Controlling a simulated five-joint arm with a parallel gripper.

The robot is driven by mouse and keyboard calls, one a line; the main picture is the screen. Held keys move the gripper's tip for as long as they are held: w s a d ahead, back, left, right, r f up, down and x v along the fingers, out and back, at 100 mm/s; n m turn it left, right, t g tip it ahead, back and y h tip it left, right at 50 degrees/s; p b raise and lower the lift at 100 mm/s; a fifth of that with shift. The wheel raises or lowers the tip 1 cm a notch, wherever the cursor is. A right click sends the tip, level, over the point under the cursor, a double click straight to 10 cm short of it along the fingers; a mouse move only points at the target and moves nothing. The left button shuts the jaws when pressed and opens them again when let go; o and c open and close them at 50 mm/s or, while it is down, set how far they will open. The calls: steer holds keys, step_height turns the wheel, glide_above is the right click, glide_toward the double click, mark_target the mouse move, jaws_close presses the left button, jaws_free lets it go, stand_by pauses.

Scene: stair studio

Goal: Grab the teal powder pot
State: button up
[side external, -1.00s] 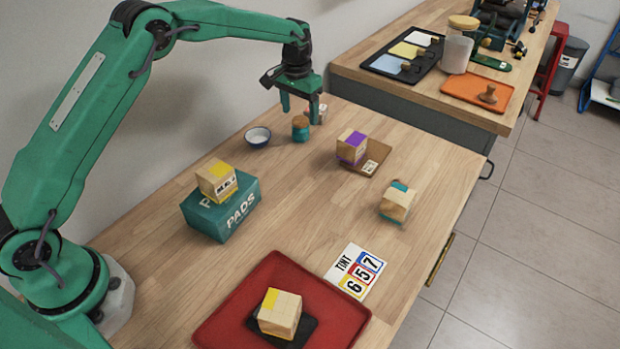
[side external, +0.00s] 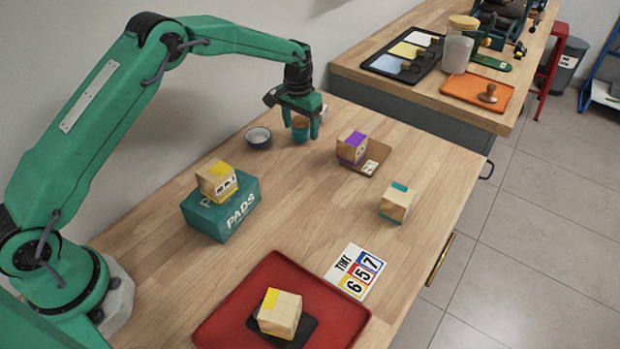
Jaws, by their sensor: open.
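The teal powder pot (side external: 300,133) stands upright at the far end of the wooden bench, with a teal body and a brown top. My gripper (side external: 301,125) is lowered over it, with one finger on each side of the pot. The fingers are open, and I cannot tell whether either one touches the pot. Part of the pot is hidden behind the fingers.
A small blue-white bowl (side external: 258,138) stands just left of the pot. A purple-marked block (side external: 352,146) on a brown card is to the right. A yellow-marked block (side external: 216,180) sits on the teal PADS box (side external: 205,219). A red tray (side external: 235,311) lies in front.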

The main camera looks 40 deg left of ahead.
mark_target(301, 120)
steer(key=c, duration=1.1)
steer(key=shift+r, duration=0.15)
steer(key=shift+r, duration=0.5)
step_height(301, 120, up, 3)
steer(key=shift+d+r, duration=0.1)
steer(key=s+d+r, duration=0.6)
steer(key=d, duration=0.3)
steer(key=shift+s+d+r, duration=0.2)
steer(key=shift+d+r, duration=0.1)
